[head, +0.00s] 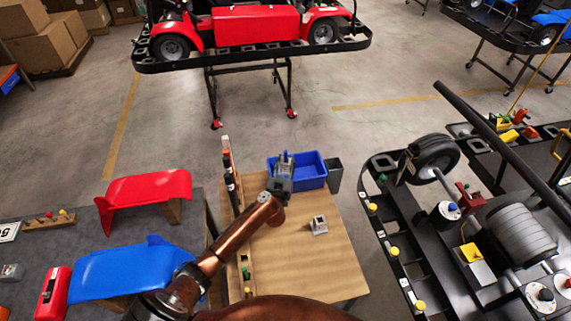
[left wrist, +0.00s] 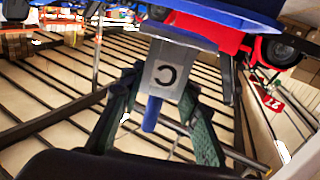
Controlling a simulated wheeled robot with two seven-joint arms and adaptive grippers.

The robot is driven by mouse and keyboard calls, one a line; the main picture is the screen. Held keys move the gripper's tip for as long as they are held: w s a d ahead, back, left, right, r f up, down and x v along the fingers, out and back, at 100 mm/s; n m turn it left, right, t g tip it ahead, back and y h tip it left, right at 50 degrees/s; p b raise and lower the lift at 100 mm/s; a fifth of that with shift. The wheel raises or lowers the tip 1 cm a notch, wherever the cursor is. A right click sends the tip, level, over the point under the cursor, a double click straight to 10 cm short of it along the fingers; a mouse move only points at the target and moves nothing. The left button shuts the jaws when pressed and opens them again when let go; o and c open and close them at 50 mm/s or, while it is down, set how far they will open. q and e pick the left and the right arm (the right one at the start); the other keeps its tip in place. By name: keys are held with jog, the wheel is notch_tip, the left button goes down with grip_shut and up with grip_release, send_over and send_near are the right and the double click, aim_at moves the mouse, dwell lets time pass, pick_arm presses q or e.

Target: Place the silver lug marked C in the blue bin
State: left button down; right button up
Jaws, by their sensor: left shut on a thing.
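The silver lug marked C (left wrist: 164,66) is held between the green-padded fingers of my left gripper (left wrist: 162,108) in the left wrist view. Its dark letter faces the camera, and a blue peg-like part (left wrist: 152,114) shows below the letter. In the head view, my left gripper (head: 284,165) is at the left part of the blue bin (head: 311,171), overlapping it. Its height above the bin is hard to judge, and the lug is mostly hidden by the gripper there. The bin stands at the back of the wooden table. My right gripper is not in view.
Another silver block (head: 318,226) sits on the wooden table (head: 325,265). A dark container (head: 335,175) stands right of the bin. An upright rack with several coloured items (head: 229,180) lines the table's left side. A kart frame (head: 385,215) is at right.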

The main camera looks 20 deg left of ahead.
pick_arm(q)
jog(key=shift+f, duration=0.2)
jog(key=shift+f, duration=0.4)
jog(key=c, duration=1.5)
grip_release()
jog(key=shift+f, duration=0.1)
jog(key=shift+o, duration=0.2)
